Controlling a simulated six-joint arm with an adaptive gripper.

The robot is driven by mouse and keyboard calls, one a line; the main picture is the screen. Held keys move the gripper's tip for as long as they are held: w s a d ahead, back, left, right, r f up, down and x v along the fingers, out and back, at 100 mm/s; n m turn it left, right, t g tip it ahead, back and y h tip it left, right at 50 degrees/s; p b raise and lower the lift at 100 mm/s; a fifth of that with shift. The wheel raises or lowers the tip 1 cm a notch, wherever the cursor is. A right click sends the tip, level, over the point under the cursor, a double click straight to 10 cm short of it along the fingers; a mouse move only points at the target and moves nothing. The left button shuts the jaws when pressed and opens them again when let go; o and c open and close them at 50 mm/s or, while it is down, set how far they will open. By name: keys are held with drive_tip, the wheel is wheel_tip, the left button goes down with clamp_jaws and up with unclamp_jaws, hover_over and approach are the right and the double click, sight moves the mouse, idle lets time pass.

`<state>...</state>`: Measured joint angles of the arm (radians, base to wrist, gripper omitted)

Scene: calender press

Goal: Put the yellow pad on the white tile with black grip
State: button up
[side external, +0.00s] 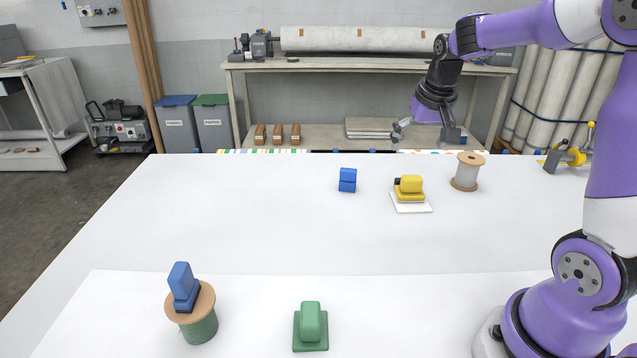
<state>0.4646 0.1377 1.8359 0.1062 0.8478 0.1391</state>
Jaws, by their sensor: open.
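The yellow pad (410,188) is a stepped block at the right of the table's far half. It rests on a flat white tile (411,208). A small black piece (397,181) shows at the pad's upper left; I cannot tell whether it belongs to the pad or the tile. My gripper (428,136) is open and empty, above and behind the pad, apart from it. Its two fingers are spread left and right.
A spool (466,172) stands right of the pad, and a blue block (347,180) is to its left. Nearer, another blue block (181,285) sits on a green spool (198,326), with a green block (310,328) beside it. The table's middle is clear.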

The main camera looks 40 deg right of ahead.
drive_tip(key=s+a+r+n+t+y, duration=0.1)
drive_tip(key=s+a+n, duration=0.3)
drive_tip(key=a, duration=0.4)
drive_tip(key=s+a+r+n+t+y, duration=0.1)
drive_tip(key=s+a+n, duration=0.3)
drive_tip(key=a, duration=0.5)
drive_tip(key=s, duration=0.2)
drive_tip(key=shift+s+a+r+t, duration=0.3)
drive_tip(key=shift+s+r, duration=0.05)
